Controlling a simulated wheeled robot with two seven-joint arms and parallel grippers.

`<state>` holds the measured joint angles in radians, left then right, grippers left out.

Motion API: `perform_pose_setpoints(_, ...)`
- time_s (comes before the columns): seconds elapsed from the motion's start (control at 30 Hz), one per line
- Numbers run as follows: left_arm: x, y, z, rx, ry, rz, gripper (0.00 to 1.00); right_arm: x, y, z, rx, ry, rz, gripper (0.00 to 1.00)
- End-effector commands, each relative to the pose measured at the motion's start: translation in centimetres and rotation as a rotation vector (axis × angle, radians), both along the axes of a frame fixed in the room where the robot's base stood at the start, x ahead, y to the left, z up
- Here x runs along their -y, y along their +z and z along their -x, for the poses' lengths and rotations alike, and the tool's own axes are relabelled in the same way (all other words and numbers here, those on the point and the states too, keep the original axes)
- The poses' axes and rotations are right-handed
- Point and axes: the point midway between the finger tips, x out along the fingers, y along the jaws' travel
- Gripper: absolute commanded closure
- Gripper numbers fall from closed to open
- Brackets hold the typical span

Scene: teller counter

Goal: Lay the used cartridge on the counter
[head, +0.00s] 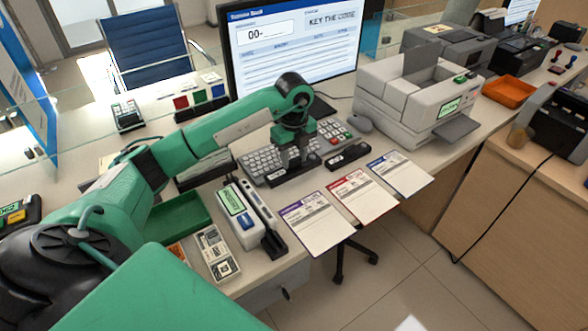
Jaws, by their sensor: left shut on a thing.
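My left gripper (292,158) points down over the counter (322,172), in front of the keyboard. It is shut on a dark, long piece (288,173), which looks like the used cartridge. The gripper hides part of it. I cannot tell whether its underside touches the counter. A similar black piece with a small red mark (347,157) lies just to its right, apart from the gripper. My right gripper is not in view.
A grey keyboard (262,163) lies behind the gripper. Purple (318,222), red (362,198) and blue (400,175) headed forms lie along the front edge. A monitor (292,50) and a printer with a raised flap (415,100) stand behind. A green tray (182,218) is at left.

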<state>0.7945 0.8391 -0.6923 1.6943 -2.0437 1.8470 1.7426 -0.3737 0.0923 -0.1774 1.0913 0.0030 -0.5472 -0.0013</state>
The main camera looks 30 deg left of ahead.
Motion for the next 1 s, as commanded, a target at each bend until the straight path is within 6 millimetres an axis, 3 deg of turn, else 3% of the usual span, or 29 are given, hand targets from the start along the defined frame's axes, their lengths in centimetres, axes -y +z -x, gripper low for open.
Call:
perform_pose_setpoints(0.23, 0.0, -1.9, 0.0, -0.001, 0.0, 0.001, 0.96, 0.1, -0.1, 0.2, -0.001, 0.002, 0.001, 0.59)
perform_pose_setpoints(0.5, 0.0, -5.3, 0.0, -0.001, 0.0, 0.0, 0.96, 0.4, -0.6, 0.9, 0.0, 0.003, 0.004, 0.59)
perform_pose_setpoints(0.87, 0.0, -5.6, 0.0, 0.0, -0.001, 0.0, 0.96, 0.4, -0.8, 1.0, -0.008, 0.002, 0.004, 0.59)
perform_pose_setpoints(0.9, 0.0, -5.6, 0.0, 0.0, -0.001, 0.0, 0.58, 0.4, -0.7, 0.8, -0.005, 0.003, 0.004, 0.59)
perform_pose_setpoints(1.0, 0.0, -5.6, 0.0, 0.0, -0.001, 0.0, 0.38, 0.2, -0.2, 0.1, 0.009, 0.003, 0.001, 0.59)
